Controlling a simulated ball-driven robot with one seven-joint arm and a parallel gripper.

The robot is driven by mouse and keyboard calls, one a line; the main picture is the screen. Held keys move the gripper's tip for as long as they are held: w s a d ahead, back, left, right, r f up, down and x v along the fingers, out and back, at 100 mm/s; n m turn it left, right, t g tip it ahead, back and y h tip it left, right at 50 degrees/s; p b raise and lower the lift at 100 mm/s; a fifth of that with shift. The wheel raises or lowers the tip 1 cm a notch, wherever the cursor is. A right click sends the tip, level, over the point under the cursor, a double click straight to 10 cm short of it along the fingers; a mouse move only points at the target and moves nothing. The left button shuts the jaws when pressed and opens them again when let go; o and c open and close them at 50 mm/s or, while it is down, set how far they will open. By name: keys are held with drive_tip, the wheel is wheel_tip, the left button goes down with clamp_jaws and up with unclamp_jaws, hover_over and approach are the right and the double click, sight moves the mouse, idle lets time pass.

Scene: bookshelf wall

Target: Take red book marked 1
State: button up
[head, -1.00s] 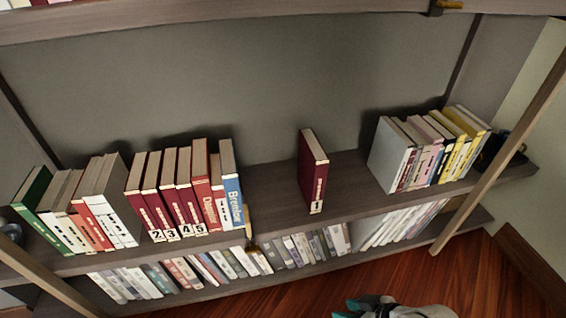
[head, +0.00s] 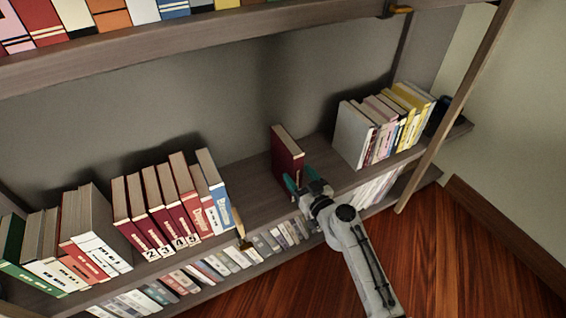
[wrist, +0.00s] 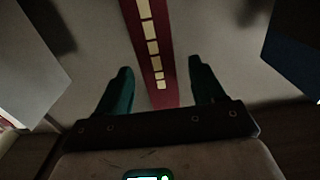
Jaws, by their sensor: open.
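The red book (head: 286,156) stands upright and alone on the middle shelf, in the gap between two groups of books. Its lower spine is hidden behind my gripper in the head view, so its number does not show there now. My gripper (head: 299,184) is open at the lower part of the book's spine. In the wrist view the book's red spine (wrist: 158,60) with pale lettering lies between the two teal fingers of my gripper (wrist: 158,80), with space on both sides. I cannot tell how far the fingertips reach along the book's sides.
Red books marked 2 to 5 (head: 155,215) and a blue book (head: 212,185) stand to the left on the same shelf. A grey-white book (head: 352,135) begins the right group. A slanted wooden post (head: 455,105) stands at the right. The shelf (head: 250,185) is bare beside the red book.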

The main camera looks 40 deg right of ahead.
sight(286, 164)
drive_tip(key=shift+f+x, duration=0.15)
drive_tip(key=shift+x, duration=1.45)
drive_tip(key=shift+f+x, duration=0.2)
drive_tip(key=shift+x, duration=1.4)
drive_tip(key=shift+c, duration=0.2)
clamp_jaws()
drive_tip(key=shift+r, duration=0.2)
